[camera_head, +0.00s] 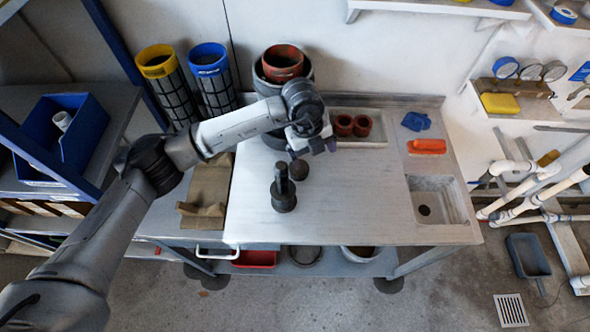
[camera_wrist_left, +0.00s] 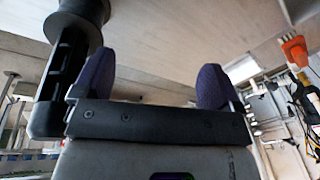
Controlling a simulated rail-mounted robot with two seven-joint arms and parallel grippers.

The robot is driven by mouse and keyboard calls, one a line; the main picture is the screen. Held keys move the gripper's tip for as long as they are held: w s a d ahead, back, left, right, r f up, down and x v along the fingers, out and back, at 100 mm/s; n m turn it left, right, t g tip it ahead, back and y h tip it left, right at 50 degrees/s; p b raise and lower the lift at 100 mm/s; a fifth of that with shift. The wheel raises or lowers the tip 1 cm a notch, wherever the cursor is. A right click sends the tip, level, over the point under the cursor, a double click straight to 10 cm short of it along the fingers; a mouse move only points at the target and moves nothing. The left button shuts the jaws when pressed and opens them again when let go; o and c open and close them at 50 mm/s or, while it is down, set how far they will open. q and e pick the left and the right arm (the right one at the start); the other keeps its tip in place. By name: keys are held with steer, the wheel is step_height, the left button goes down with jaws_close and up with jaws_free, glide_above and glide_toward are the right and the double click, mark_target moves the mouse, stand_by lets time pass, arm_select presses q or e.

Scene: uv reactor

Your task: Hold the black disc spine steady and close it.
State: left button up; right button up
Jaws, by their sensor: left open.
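A black upright piece, which looks like the disc spine (camera_head: 283,188), stands on the bench with a thick round base and a narrower post. My left gripper (camera_head: 312,151) is open and empty above the bench, behind and to the right of the post. In the left wrist view, which looks upside down, its purple fingertips (camera_wrist_left: 155,82) are spread apart. The black piece (camera_wrist_left: 62,65) shows at the left there, outside the fingers. I cannot tell whether it touches them. My right gripper is out of view.
A grey pot with a red ring (camera_head: 283,62) stands at the back behind my left arm. Two red rings (camera_head: 352,126) sit in a tray. A blue item (camera_head: 416,121), an orange item (camera_head: 427,146) and a sink (camera_head: 437,200) are at the right. The bench's front middle is clear.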

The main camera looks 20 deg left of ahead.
arm_select(q)
steer(key=a, duration=0.1)
steer(key=a+y, duration=0.1)
steer(key=w+a+r+n+y, duration=0.1)
steer(key=shift+a, duration=0.4)
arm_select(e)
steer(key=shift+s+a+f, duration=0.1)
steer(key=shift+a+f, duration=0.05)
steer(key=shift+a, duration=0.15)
arm_select(q)
step_height(320, 180, down, 9)
steer(key=shift+r+p, duration=0.15)
steer(key=shift+p, duration=0.25)
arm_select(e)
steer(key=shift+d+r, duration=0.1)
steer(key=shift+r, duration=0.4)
